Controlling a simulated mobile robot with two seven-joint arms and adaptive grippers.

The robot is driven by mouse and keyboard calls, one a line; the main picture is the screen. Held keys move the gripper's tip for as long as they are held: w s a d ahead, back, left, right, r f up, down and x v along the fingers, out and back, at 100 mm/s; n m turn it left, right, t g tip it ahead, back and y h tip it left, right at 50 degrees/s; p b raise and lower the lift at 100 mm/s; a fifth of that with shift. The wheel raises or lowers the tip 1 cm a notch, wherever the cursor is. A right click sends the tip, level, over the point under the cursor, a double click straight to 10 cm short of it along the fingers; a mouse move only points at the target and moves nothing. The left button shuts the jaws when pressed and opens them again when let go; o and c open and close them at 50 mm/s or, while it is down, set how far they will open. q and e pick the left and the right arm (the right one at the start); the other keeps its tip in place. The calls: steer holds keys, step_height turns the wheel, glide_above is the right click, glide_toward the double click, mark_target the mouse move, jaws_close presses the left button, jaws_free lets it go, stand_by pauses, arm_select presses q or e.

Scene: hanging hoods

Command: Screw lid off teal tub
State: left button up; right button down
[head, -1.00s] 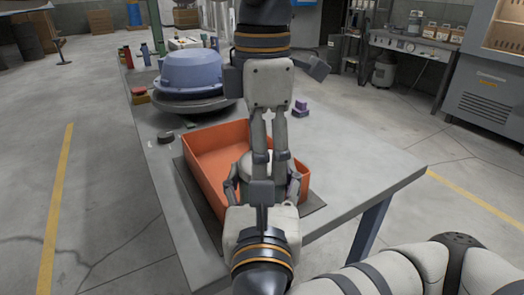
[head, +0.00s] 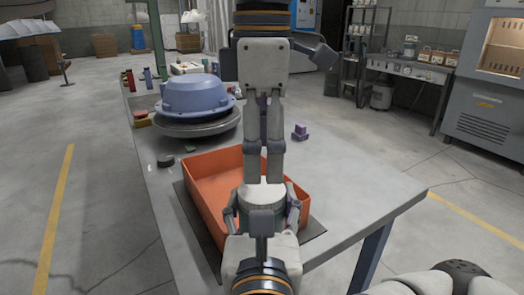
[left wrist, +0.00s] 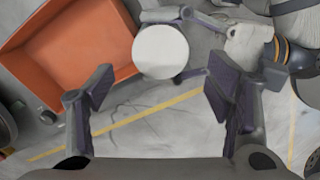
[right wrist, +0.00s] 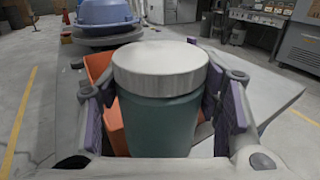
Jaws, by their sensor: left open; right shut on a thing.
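The teal tub (right wrist: 158,122) stands upright in my right gripper (right wrist: 160,110), with a pad on each side of its body. Its wide whitish lid (right wrist: 160,68) sits on top. In the head view the lid (head: 263,194) shows between the right gripper's (head: 262,212) fingers, in front of the orange bin. My left gripper (head: 264,178) comes in from above, its fingertips close to the lid in the picture. In the left wrist view the left gripper (left wrist: 158,92) is open and empty, and the round lid (left wrist: 160,52) lies beyond its fingers, toward the picture's top.
An orange bin (head: 202,196) stands on a dark mat on the grey table (head: 350,190), below and behind the tub. A blue domed hood (head: 194,96) lies farther back on the table. The table's right part is clear.

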mark_target(262, 189)
arm_select(q)
steer(key=m, duration=0.1)
steer(key=r+m, duration=0.1)
steer(key=m, duration=0.2)
steer(key=shift+r+m, duration=0.4)
steer(key=m, duration=0.2)
steer(key=shift+r+m, duration=0.35)
steer(key=shift+m, duration=0.05)
step_height(262, 189, down, 8)
steer(key=shift+s+r, duration=0.1)
steer(key=c, duration=1.2)
steer(key=n, duration=0.3)
steer(key=shift+n, duration=0.4)
steer(key=n, duration=0.6)
steer(key=o, duration=1.3)
